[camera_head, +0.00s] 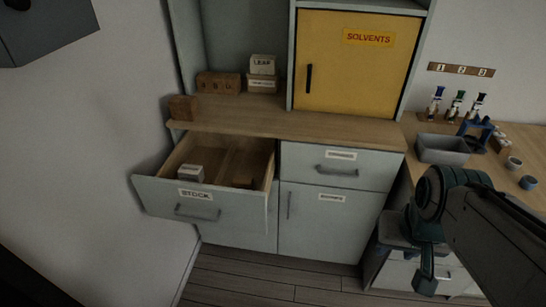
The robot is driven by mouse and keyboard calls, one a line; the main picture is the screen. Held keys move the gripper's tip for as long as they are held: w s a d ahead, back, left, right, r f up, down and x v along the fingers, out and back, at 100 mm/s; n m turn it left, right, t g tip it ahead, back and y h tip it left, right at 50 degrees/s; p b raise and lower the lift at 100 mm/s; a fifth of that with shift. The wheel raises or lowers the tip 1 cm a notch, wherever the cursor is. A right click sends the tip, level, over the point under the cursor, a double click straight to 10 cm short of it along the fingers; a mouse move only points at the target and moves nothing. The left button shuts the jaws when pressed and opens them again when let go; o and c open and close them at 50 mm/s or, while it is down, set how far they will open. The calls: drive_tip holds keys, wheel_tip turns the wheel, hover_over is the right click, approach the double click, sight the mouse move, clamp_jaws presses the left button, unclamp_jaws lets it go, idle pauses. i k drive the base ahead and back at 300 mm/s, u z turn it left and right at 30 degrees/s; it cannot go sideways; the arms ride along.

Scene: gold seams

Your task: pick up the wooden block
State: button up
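A small brown wooden block (183,108) sits on the left end of the wooden counter (290,119), near the wall. Below it, the drawer labelled STOCK (163,195) is pulled open. It holds a small pale labelled box (190,173) and a dark item (243,183) that I cannot make out. My gripper (426,286) hangs low at the right, pointing down in front of the workbench, far from the block. Its fingers are too small and dark to tell whether they are open.
A wooden box (218,83) and pale labelled boxes (262,66) stand at the back of the counter. A yellow SOLVENTS cabinet (355,75) is right of them. The right workbench carries a grey bin (442,150), bottles and small cups. Floor before the cabinets is clear.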

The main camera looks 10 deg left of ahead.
sight(241, 183)
drive_tip(key=u, duration=0.05)
drive_tip(key=i, duration=1.3)
drive_tip(key=u, duration=1.85)
